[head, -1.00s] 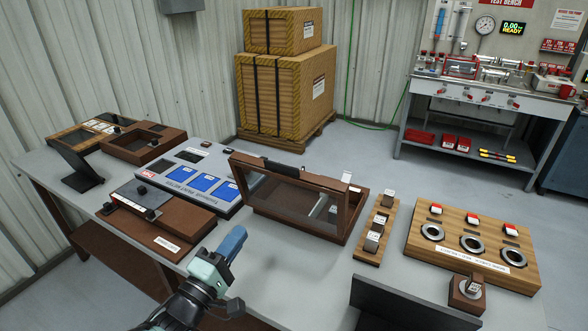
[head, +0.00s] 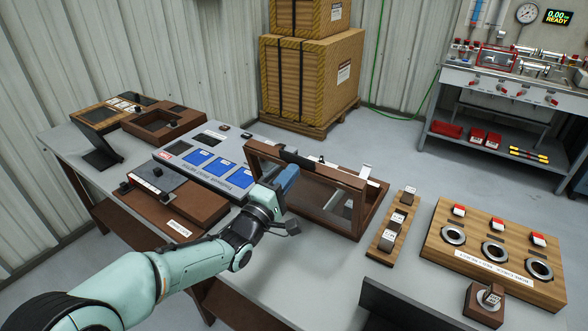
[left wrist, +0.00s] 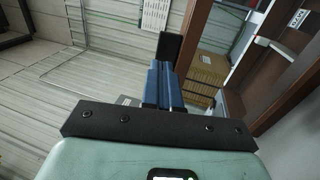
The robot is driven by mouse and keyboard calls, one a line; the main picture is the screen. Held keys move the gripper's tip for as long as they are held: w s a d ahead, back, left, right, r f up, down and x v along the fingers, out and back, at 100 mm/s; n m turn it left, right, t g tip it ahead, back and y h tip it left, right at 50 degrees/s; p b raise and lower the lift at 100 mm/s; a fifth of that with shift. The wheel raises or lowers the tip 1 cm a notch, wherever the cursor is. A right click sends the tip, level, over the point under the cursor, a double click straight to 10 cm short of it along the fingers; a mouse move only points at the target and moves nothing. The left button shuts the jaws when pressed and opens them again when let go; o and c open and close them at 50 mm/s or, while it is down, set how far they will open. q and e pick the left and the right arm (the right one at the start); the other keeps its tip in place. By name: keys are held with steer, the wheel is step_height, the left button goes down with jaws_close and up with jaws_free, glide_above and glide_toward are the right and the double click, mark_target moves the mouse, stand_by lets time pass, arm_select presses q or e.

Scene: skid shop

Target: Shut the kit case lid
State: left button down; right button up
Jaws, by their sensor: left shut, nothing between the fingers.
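The kit case (head: 372,212) is a brown wooden box on the bench, with small pieces inside. Its lid (head: 352,185) is a brown frame with a clear pane and a black catch on its upper edge. My right gripper is out of view.
A grey board with blue panels (head: 200,162) lies left of the case, near a brown box with a grey top (head: 160,178). A narrow wooden block strip (head: 394,225) and a ringed wooden board (head: 490,240) lie right. A dark panel (head: 410,310) stands at the near edge.

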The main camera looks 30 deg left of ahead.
arm_select(q)
steer(key=shift+x, duration=1)
steer(key=shift+w, duration=0.1)
